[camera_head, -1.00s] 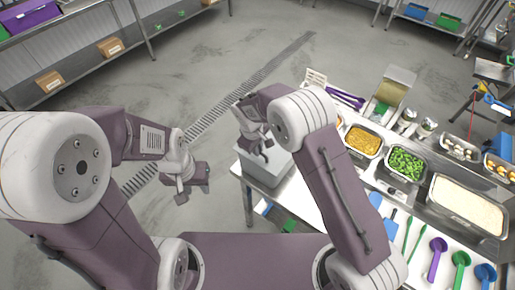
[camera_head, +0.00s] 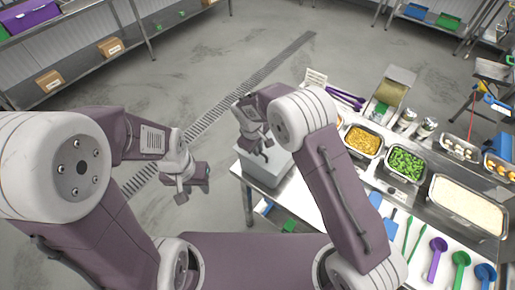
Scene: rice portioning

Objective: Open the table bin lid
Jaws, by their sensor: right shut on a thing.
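The table bin (camera_head: 268,178) is a light grey box at the left corner of the steel table. Its lid (camera_head: 279,159) lies on top and looks closed, partly hidden by my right gripper. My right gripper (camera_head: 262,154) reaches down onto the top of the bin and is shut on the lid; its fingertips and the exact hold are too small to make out. My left gripper (camera_head: 181,197) hangs over the floor, left of the table and apart from the bin. Its jaw opening cannot be told.
On the steel table are a pan of yellow food (camera_head: 362,141), a pan of green vegetables (camera_head: 405,163) and a large rice tray (camera_head: 466,205). Several coloured scoops, including a purple one (camera_head: 436,257), lie at the front right.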

